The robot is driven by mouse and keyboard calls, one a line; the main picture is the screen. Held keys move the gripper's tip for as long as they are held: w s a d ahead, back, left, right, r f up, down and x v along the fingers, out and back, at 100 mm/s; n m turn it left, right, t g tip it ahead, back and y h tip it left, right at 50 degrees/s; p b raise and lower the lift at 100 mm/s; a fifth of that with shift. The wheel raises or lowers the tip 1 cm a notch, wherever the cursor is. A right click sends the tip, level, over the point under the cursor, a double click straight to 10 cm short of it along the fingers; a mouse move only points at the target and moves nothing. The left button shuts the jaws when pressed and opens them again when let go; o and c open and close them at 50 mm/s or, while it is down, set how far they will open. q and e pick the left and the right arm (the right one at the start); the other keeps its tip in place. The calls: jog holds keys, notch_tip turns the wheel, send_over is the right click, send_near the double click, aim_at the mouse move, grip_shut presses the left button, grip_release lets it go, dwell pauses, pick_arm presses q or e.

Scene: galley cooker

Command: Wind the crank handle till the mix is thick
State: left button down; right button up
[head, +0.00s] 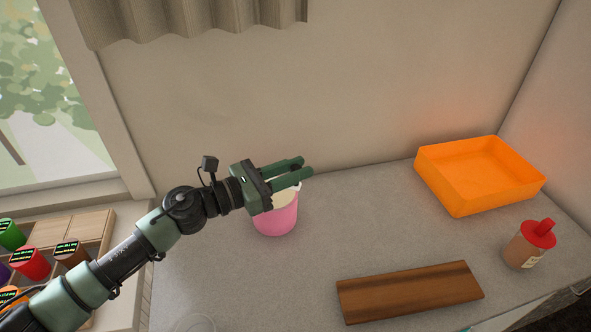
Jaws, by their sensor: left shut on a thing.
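A pink pot (275,219) stands upright on the grey counter, with a pale cream mix (283,200) partly showing inside it. My left gripper (306,168) is over the pot, with its two green fingers pointing right and close together. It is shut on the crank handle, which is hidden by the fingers. The gripper and wrist cover the pot's upper left part. How thick the mix is cannot be told. My right gripper is not in view.
A brown wooden board (410,292) lies at the front of the grey counter (360,225). An orange tray (480,174) and a red-capped brown bottle (529,246) stand at the right. Several coloured jars (31,264) are at the far left. The counter between pot and tray is clear.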

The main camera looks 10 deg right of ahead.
pick_arm(q)
jog(key=c, duration=1.2)
grip_release()
jog(key=b+v, duration=0.2)
jog(key=v, duration=0.5)
jog(key=shift+f, duration=0.15)
jog(key=shift+s+a, duration=0.1)
jog(key=shift+a, duration=0.25)
